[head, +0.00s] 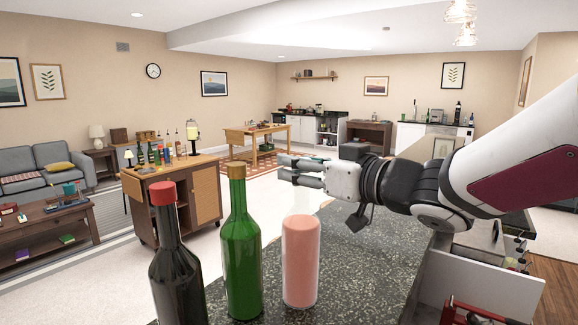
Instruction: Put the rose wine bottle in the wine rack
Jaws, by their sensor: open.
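The rose wine bottle (301,262) stands upright on the dark speckled counter (372,262), with pink wine below a pale, clear neck. My gripper (283,168) reaches in from the right, above and just behind the top of the rose bottle. Its fingers point left, and it is open with nothing between them. A green bottle (241,255) with a gold top and a dark bottle (176,265) with a red cap stand to the left of the rose bottle. I cannot clearly make out a wine rack; a red frame (468,314) is partly cut off at the bottom right.
The counter is clear to the right of the rose bottle. A white panel (487,286) and shelving with small items (515,250) lie past its right edge. A wooden cart (178,195) holding several bottles stands on the floor beyond.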

